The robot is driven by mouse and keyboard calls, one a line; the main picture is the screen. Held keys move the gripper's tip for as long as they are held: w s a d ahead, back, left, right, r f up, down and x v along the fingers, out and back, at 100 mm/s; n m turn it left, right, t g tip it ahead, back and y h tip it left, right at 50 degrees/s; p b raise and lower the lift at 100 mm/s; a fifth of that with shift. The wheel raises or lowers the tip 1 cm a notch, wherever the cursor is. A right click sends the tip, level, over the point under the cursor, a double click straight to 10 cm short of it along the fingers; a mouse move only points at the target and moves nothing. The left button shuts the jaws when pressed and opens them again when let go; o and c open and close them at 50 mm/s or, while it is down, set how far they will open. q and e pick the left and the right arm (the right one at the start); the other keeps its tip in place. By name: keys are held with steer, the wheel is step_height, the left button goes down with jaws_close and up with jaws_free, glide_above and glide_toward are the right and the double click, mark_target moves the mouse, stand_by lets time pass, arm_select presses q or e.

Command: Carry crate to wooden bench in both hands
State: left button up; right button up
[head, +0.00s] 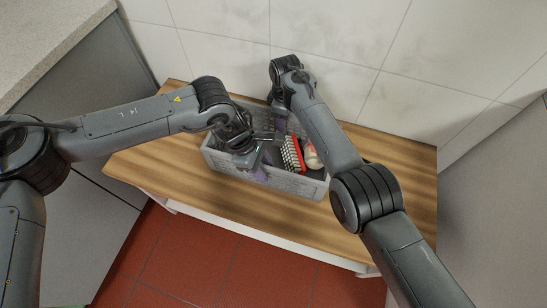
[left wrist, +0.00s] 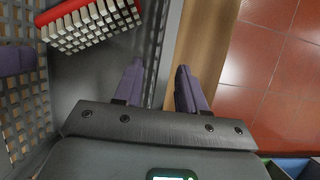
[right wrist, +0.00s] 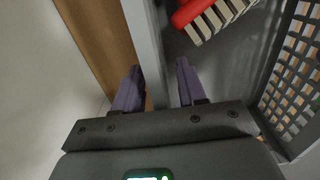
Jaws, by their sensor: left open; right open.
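The grey perforated crate (head: 290,182) stands on the wooden bench (head: 140,158). Inside it are a red brush with pale bristles (head: 292,154) and a cream-coloured item (head: 312,155). My left gripper (head: 262,172) is open at the crate's near wall; in the left wrist view its purple fingers (left wrist: 160,82) stand on either side of the wall's rim (left wrist: 167,45). My right gripper (head: 281,124) is open at the far wall, partly hidden by its arm; in the right wrist view its fingers (right wrist: 157,82) straddle that rim (right wrist: 147,40).
A tiled wall (head: 330,35) rises close behind the bench. A grey cabinet with a stone-like counter (head: 45,30) stands at left, and a grey surface (head: 495,190) at right. Red floor tiles (head: 220,260) lie in front. The bench top is bare beside the crate.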

arm_select(q)
steer(key=v, duration=0.9)
steer(key=shift+w+a+r, duration=0.1)
steer(key=shift+a+r, duration=0.05)
steer(key=shift+r, duration=0.2)
steer(key=shift+w+a+r, duration=0.1)
steer(key=shift+a+r, duration=0.1)
steer(key=shift+r, duration=0.25)
arm_select(e)
steer(key=shift+r, duration=0.15)
arm_select(q)
steer(key=shift+r, duration=0.1)
arm_select(e)
step_height(320, 180, up, 12)
steer(key=shift+f, duration=0.15)
